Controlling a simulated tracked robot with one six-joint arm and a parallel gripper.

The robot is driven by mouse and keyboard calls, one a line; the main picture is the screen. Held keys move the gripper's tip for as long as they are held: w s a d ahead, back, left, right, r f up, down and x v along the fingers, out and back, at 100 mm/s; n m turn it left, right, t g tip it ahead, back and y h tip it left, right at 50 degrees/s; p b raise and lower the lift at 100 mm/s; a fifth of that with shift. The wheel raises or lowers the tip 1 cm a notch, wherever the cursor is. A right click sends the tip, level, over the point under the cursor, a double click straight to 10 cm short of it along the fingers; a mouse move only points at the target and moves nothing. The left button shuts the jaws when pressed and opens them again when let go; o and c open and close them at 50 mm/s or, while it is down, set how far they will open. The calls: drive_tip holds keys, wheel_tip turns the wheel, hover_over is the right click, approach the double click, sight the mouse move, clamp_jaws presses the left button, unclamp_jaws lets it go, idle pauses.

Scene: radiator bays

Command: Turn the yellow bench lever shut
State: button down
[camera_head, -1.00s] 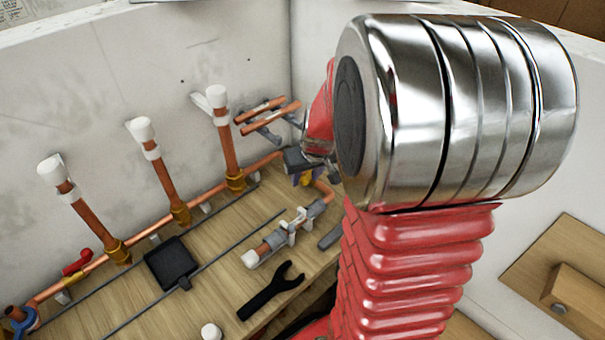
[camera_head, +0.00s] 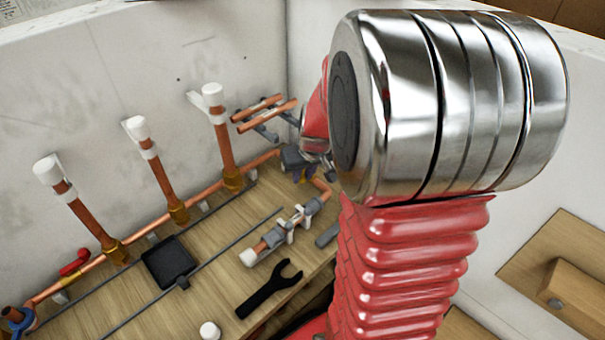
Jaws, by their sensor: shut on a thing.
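My gripper (camera_head: 297,158) is at the back right end of the bench, over the end of the copper pipe run. Its dark jaws are small in the view and partly hidden by my red and silver arm. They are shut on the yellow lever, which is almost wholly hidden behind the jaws. A bit of purple-blue shows just under the jaws. The lever's exact angle cannot be told. The copper pipe (camera_head: 208,198) runs along the back of the wooden bench (camera_head: 215,245) and bends near my gripper.
Three upright copper pipes with white caps (camera_head: 212,95) rise along the wall. A red lever (camera_head: 75,262) sits at the left. A black wrench (camera_head: 268,290), a black square plate (camera_head: 168,262) and a grey-clamped pipe piece (camera_head: 285,232) lie on the bench. Short copper pipes (camera_head: 268,115) rest on wall brackets.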

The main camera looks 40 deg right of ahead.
drive_tip(key=shift+w+a+m+g+h, duration=0.15)
drive_tip(key=shift+w+m+h, duration=0.1)
drive_tip(key=shift+m, duration=0.35)
drive_tip(key=shift+w+a+m+g+h, duration=0.15)
drive_tip(key=shift+w+m, duration=0.15)
drive_tip(key=shift+m, duration=0.3)
drive_tip(key=shift+w+a+m+h, duration=0.15)
drive_tip(key=shift+w+m+h, duration=0.1)
drive_tip(key=shift+m, duration=0.35)
drive_tip(key=shift+w+m, duration=0.25)
drive_tip(key=shift+m, duration=0.05)
drive_tip(key=c, duration=1.6)
unclamp_jaws()
drive_tip(key=shift+r, duration=0.15)
drive_tip(key=v, duration=1.3)
drive_tip(key=shift+a+r, duration=0.15)
drive_tip(key=shift+a, duration=0.1)
drive_tip(key=shift+s, duration=0.1)
